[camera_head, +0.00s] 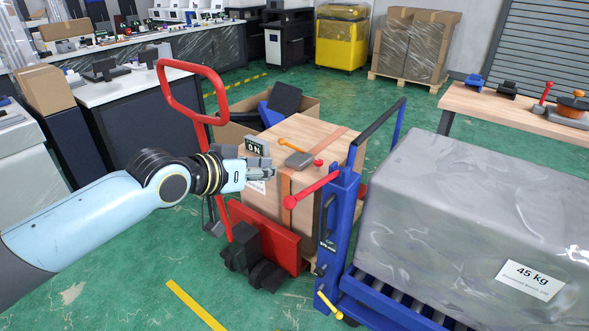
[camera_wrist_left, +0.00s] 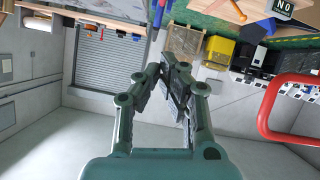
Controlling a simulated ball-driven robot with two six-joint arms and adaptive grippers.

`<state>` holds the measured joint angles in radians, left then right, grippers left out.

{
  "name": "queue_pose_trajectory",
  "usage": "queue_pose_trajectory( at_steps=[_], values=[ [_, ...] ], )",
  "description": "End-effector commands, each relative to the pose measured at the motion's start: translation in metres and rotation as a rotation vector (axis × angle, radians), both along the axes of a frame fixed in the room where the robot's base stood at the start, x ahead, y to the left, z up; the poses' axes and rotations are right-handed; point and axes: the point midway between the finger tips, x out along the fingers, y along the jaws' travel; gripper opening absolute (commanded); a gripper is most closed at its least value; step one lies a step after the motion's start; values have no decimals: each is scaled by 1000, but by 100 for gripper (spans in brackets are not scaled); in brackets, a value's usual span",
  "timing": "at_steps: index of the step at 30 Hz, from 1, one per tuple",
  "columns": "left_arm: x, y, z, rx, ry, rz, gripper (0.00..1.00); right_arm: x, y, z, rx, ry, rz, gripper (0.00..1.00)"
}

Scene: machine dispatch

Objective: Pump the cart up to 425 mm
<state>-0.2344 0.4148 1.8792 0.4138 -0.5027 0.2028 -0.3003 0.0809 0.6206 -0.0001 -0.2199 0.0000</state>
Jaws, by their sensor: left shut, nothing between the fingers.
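The blue cart (camera_head: 336,225) stands right of centre in the head view, with a roller deck (camera_head: 390,303) under a large grey wrapped load (camera_head: 470,215) labelled 45 kg. A red lever with a ball end (camera_head: 312,190) slants down to the left from its blue post. A small yellow lever (camera_head: 330,305) is low on the post. The small label on the post is too small to read surely. My left gripper (camera_head: 268,172) is shut and empty, a little left of the red lever's ball and apart from it. It also shows in the left wrist view (camera_wrist_left: 178,75). My right gripper is not visible.
A red pallet jack (camera_head: 205,80) with a wooden crate (camera_head: 310,135) stands close behind my left gripper. An open cardboard box (camera_head: 235,130) is behind it. A workbench (camera_head: 520,113) is at the right. Green floor is open at the front left.

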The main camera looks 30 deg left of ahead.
Motion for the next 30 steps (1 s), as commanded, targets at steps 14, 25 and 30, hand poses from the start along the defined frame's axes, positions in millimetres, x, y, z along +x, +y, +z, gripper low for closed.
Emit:
queue_pose_trajectory(
  at_steps=[14, 25, 30],
  values=[
    [4, 0, -1, 0, -1, 2, 0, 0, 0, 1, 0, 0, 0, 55],
    [63, -8, -29, -4, -1, 3, 0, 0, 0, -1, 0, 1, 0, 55],
    [94, -12, -44, -4, -2, 2, 0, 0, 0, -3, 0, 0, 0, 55]
  ],
)
